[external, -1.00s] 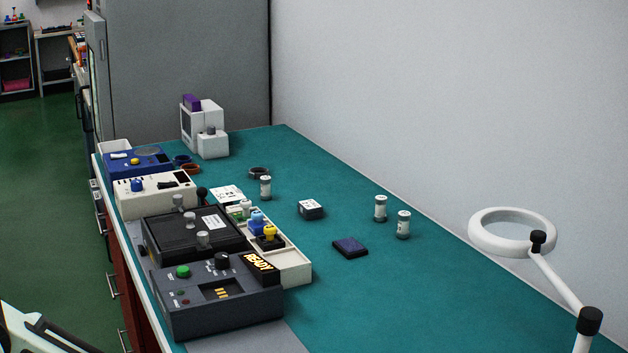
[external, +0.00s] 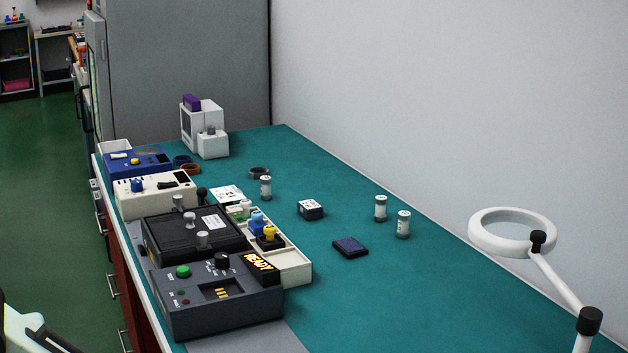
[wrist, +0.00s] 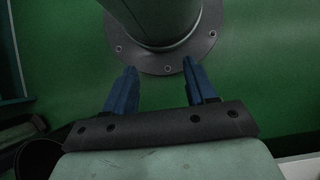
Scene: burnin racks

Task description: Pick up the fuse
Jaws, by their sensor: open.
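One fuse-like cylinder (external: 265,187) stands by the trays, and two more, a farther cylinder (external: 380,208) and a nearer cylinder (external: 403,225), stand close together toward the wall. I cannot tell which of them is the fuse. My gripper (wrist: 159,68) shows in the wrist view with its two blue fingers apart and nothing between them. It is over the green floor near my own base, away from the bench. No fuse shows in the wrist view.
A dark grey device (external: 215,300) with a lit READY display, a black box (external: 190,238), and a cream tray (external: 295,268) line the bench's left edge. A dark square block (external: 350,247) and a small labelled box (external: 311,209) lie mid-bench. A ring lamp (external: 478,232) stands at right.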

